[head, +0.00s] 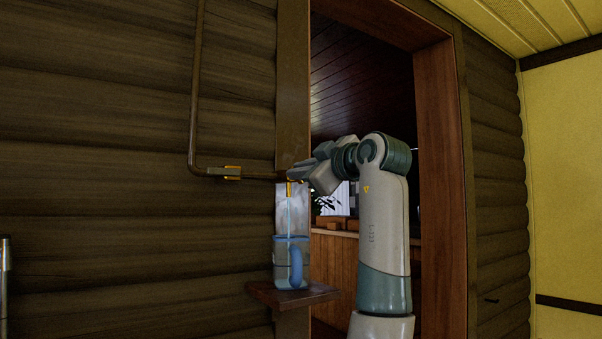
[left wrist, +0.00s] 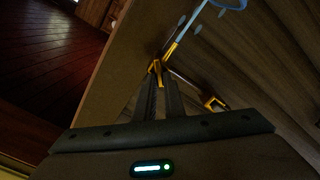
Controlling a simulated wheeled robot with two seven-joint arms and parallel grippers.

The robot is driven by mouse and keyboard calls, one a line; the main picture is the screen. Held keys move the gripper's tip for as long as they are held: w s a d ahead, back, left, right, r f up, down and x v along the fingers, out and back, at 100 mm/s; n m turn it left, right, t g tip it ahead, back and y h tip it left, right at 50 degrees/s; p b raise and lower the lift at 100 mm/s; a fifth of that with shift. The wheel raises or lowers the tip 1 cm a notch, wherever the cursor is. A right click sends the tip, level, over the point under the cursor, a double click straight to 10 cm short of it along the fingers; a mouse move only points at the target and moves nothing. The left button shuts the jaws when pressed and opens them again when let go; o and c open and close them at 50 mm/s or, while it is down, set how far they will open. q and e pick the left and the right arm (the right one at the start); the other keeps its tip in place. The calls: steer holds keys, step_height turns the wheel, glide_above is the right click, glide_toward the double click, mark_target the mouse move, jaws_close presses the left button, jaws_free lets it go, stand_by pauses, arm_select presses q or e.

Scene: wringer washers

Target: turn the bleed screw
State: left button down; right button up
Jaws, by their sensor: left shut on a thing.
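My left gripper (head: 293,177) is at the end of the pipe by the door frame. In the left wrist view the fingers (left wrist: 158,86) are shut on a small yellow piece, the bleed screw (left wrist: 155,70). The fingers hide part of it. A yellow spout (head: 289,189) points down just below, and it also shows in the left wrist view (left wrist: 170,50). A thin pale blue stream (head: 289,215) runs from the spout into a clear jug with a blue handle (head: 296,265). The jug stands upright below the spout. My right gripper is not in view.
The jug rests on a small wooden shelf (head: 262,292) on the log wall (head: 120,180). A brown pipe (head: 195,90) comes down the wall and bends right, with a yellow-edged fitting (head: 229,172) on it. An open doorway (head: 360,80) lies behind my arm.

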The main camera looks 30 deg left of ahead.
arm_select(q)
steer(key=shift+n, duration=0.3)
steer(key=c, duration=1.8)
jaws_free()
steer(key=shift+c, duration=0.2)
steer(key=b+v, duration=0.1)
steer(key=v, duration=1.6)
steer(key=shift+d+b, duration=0.2)
steer(key=shift+b, duration=0.15)
